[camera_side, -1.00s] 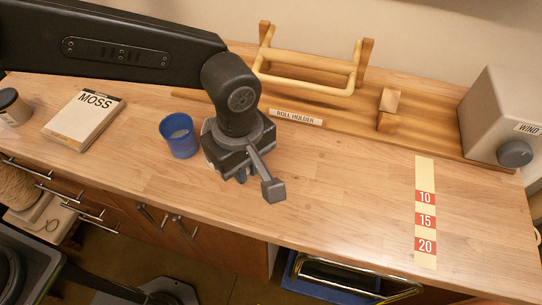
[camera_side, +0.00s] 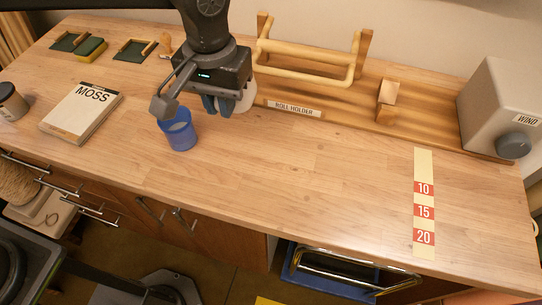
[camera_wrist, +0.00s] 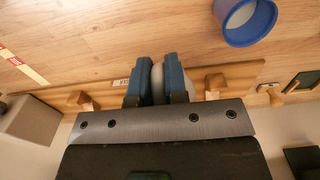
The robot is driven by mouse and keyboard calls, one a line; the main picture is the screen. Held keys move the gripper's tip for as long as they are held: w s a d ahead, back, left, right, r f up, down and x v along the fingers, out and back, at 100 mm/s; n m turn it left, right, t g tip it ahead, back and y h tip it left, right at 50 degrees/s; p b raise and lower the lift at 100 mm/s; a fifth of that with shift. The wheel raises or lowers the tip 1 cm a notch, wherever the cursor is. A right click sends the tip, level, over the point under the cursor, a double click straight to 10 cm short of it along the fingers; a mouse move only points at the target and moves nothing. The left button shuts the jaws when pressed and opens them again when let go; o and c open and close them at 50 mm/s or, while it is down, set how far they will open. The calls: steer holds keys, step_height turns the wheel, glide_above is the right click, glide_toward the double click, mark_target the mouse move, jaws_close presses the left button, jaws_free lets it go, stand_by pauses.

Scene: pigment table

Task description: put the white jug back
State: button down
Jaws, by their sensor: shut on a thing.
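The white jug (camera_side: 244,98) shows only in part in the side view, behind and beside my gripper's blue fingers. My gripper (camera_side: 219,104) is shut on it, in front of the left end of the roll holder. In the wrist view a strip of the pale jug (camera_wrist: 157,84) shows between the two fingers (camera_wrist: 153,74). Most of the jug is hidden, and I cannot tell whether its base touches the table.
A blue cup (camera_side: 181,134) stands close at the left front of my gripper. The wooden roll holder (camera_side: 305,70) is behind to the right. A MOSS book (camera_side: 82,112), green pads (camera_side: 134,50) and a sponge (camera_side: 91,49) lie left.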

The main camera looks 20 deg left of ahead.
steer(key=shift+s+d+f, duration=0.5)
steer(key=shift+d+f, duration=0.9)
steer(key=shift+f, duration=0.15)
steer(key=shift+s+d+f, duration=0.45)
steer(key=shift+d+f, duration=1)
steer(key=shift+f, duration=0.15)
steer(key=shift+s+d+f, duration=0.5)
steer(key=shift+d+f, duration=0.9)
steer(key=shift+f, duration=0.15)
steer(key=shift+f, duration=0.2)
steer(key=c, duration=1.1)
jaws_free()
steer(key=shift+c, duration=0.2)
